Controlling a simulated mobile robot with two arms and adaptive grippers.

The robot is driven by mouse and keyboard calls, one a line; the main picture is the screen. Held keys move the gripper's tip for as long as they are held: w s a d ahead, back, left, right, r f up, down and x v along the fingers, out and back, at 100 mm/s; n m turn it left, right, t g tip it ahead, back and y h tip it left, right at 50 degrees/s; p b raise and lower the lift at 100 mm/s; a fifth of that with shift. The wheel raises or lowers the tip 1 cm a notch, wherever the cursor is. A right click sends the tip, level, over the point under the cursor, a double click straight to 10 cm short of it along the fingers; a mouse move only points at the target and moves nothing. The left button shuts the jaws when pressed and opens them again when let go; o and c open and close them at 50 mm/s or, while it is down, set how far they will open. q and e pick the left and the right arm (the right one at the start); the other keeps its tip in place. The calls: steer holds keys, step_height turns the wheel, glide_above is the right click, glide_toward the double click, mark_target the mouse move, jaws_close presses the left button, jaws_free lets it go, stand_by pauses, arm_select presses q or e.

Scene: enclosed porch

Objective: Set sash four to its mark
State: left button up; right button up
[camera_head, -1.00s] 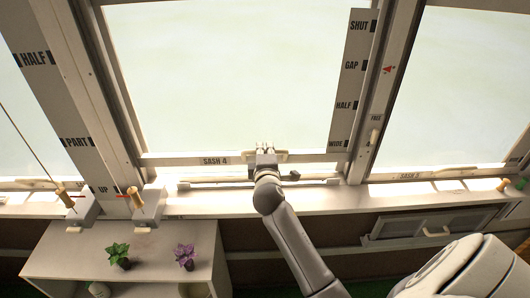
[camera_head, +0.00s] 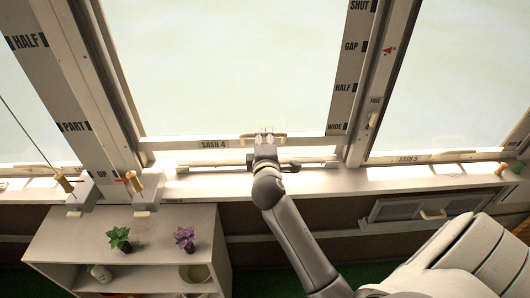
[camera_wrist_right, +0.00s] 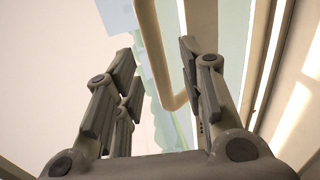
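Sash four (camera_head: 214,144) is the large middle window pane, its label on the bottom rail. A pale handle (camera_head: 282,135) sits on that rail. My right gripper (camera_head: 265,137) is at the handle. In the right wrist view its fingers (camera_wrist_right: 159,52) are spread, with the cream handle bar (camera_wrist_right: 152,40) between them and visible gaps on both sides. The scale board (camera_head: 350,75) on the right frame reads SHUT, GAP, HALF and WIDE downward. The bottom rail is just below WIDE. A red triangle (camera_head: 389,51) is on the post about level with GAP. My left gripper is out of view.
A small lever (camera_head: 373,119) sits under a FREE label on the right post. Cords with wooden toggles (camera_head: 135,181) hang at left. Below the sill, a white shelf (camera_head: 150,246) bears a green plant (camera_head: 119,238) and a purple plant (camera_head: 185,237). Sash five (camera_head: 415,158) is right.

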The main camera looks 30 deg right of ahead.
steer(key=v, duration=0.8)
steer(key=shift+s, duration=0.25)
steer(key=shift+a+r, duration=0.1)
steer(key=a+f+g+y+b, duration=0.1)
steer(key=a+f+y, duration=0.15)
steer(key=f, duration=0.75)
steer(key=a+f+g+y, duration=0.1)
steer(key=a+f+y, duration=0.15)
steer(key=f, duration=0.75)
steer(key=s+a+f+m+g+y, duration=0.15)
steer(key=s+f, duration=0.25)
steer(key=f, duration=0.5)
steer(key=s+a+f+g, duration=0.2)
steer(key=s+a+f, duration=0.1)
steer(key=f, duration=0.6)
steer(key=s+a+f+m+g+y+b, duration=0.1)
steer(key=s+f+m+g+b, duration=0.15)
steer(key=s+f, duration=1.1)
steer(key=s+d+f+m+g, duration=0.1)
steer(key=s+f, duration=0.4)
steer(key=s, duration=0.6)
steer(key=s+d+f+m+g, duration=0.1)
steer(key=s+f+m+g, duration=0.2)
steer(key=s, duration=0.8)
step_height(320, 180, down, 2)
steer(key=shift+f+m+g+y, duration=0.1)
steer(key=shift+m+g+y, duration=0.25)
steer(key=shift+m, duration=0.35)
steer(key=shift+s+d, duration=0.1)
steer(key=shift+d, duration=0.05)
